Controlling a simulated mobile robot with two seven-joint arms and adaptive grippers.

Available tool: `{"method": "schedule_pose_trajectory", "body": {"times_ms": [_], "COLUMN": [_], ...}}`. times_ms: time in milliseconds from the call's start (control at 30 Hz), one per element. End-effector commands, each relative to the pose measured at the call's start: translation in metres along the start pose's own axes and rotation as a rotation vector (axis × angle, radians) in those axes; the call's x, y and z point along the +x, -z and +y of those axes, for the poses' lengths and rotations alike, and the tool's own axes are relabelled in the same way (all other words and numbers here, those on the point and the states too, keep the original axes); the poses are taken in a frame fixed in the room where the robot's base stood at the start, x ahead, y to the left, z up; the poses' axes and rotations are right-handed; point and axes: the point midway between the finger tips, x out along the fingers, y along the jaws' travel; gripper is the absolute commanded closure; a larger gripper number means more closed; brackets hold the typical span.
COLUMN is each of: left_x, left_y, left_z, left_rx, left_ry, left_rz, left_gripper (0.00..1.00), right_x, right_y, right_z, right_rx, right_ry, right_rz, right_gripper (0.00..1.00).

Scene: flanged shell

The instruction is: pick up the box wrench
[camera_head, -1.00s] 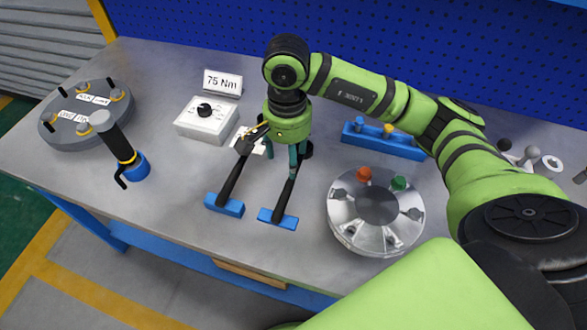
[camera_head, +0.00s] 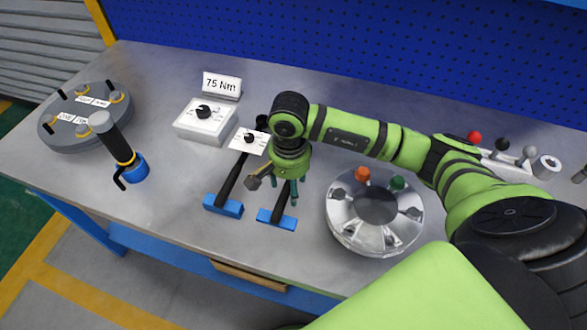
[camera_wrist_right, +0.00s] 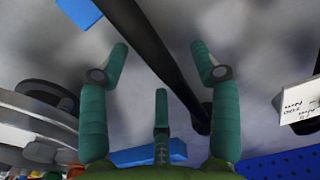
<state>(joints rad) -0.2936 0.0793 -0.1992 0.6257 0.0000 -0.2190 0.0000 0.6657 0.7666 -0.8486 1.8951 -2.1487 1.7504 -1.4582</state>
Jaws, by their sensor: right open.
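Two dark long-handled tools lie side by side on the bench, each across a blue block: a left tool (camera_head: 233,178) and a right tool (camera_head: 281,208). I cannot tell from their shape which is the box wrench. My right gripper (camera_head: 288,196) points down over the right tool and hides its far part. In the right wrist view, my right gripper (camera_wrist_right: 160,75) is open, and a dark bar (camera_wrist_right: 160,50) runs between its spread fingers, apart from them. My left gripper is not in view.
A metal flanged shell (camera_head: 342,222) with an orange and a green knob stands just right of the gripper. A white dial box (camera_head: 190,127), a 75 Nm sign (camera_head: 222,83), a black-handled blue-based tool (camera_head: 134,172) and a grey disc (camera_head: 62,138) are left.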

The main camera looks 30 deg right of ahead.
Motion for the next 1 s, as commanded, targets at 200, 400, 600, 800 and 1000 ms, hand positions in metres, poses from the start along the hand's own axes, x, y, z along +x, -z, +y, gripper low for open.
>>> {"method": "schedule_pose_trajectory", "body": {"times_ms": [200,400,600,800,1000], "left_x": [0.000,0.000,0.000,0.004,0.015], "left_y": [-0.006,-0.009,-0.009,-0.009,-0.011], "left_z": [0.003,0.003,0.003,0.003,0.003], "left_rx": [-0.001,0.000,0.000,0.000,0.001], "left_ry": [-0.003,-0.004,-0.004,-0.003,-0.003], "left_rz": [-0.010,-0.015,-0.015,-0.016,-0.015], "left_gripper": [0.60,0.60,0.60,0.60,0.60], "right_x": [0.000,0.000,-0.001,-0.007,-0.035], "right_y": [0.000,0.000,0.000,0.001,0.002], "right_z": [0.000,0.000,0.000,-0.001,-0.001], "right_rx": [0.000,0.000,0.001,0.001,0.001], "right_ry": [0.000,-0.001,0.000,0.002,0.006], "right_rz": [0.000,0.000,0.001,0.003,0.006], "right_gripper": [0.65,1.00,1.00,1.00,1.00]}}
